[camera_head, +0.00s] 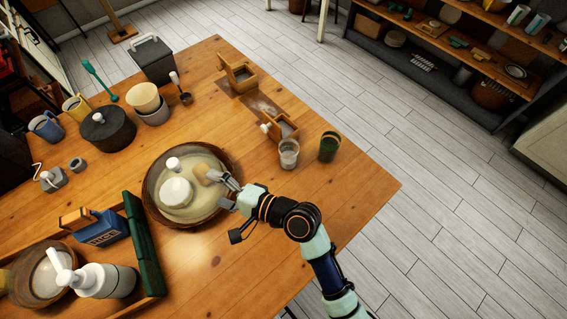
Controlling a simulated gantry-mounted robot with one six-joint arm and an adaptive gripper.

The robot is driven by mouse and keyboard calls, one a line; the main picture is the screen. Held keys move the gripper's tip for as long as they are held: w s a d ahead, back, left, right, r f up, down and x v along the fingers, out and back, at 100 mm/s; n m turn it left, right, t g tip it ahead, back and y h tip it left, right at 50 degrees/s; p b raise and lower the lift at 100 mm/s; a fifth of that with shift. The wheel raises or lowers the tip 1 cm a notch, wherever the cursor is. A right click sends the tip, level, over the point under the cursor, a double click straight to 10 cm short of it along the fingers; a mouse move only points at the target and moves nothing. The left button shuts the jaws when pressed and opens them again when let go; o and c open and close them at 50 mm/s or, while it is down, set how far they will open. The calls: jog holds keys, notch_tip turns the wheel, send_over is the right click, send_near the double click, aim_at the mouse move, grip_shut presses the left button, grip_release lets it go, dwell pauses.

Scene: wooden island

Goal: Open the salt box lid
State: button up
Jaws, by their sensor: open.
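My gripper (222,190) is open over the right side of a round woven tray (152,207). A small tan block-like piece (204,172) lies on the tray just beyond the fingertips; I cannot tell whether they touch it. A round white pot-like thing (176,192) and a small white piece (173,164) also sit on the tray. Two small wooden boxes stand near the back right edge of the table: one farther back (238,76) and one nearer (281,128), with a grey top or inside. I cannot tell which of these is the salt box, or how its lid stands.
A glass (289,153) and a dark green cup (328,147) stand beside the nearer wooden box. A black lidded pot (107,128), stacked bowls (146,98) and a dark bin (152,60) stand at the back left. The table's right corner is clear.

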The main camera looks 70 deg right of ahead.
jog(key=s+d+f+m+h+b, duration=0.1)
jog(key=s+d+f+m+h, duration=0.25)
jog(key=d+m, duration=0.35)
jog(key=s+d+f+m+h, duration=0.3)
jog(key=s+d+f+m, duration=0.1)
jog(key=d+m, duration=0.3)
jog(key=m+g+h, duration=0.2)
jog(key=m+h, duration=0.3)
jog(key=m, duration=0.3)
send_near(285, 142)
jog(key=shift+r+b+x, duration=0.15)
jog(key=shift+b+x, duration=0.05)
jog(key=shift+x, duration=1.65)
jog(key=shift+r+b+x, duration=0.1)
jog(key=shift+b+x, duration=0.05)
jog(key=shift+x, duration=1.7)
jog(key=shift+a, duration=0.1)
jog(key=shift+c, duration=0.4)
grip_shut()
jog(key=shift+r, duration=0.1)
notch_tip(285, 142, up, 20)
jog(key=p, duration=1.3)
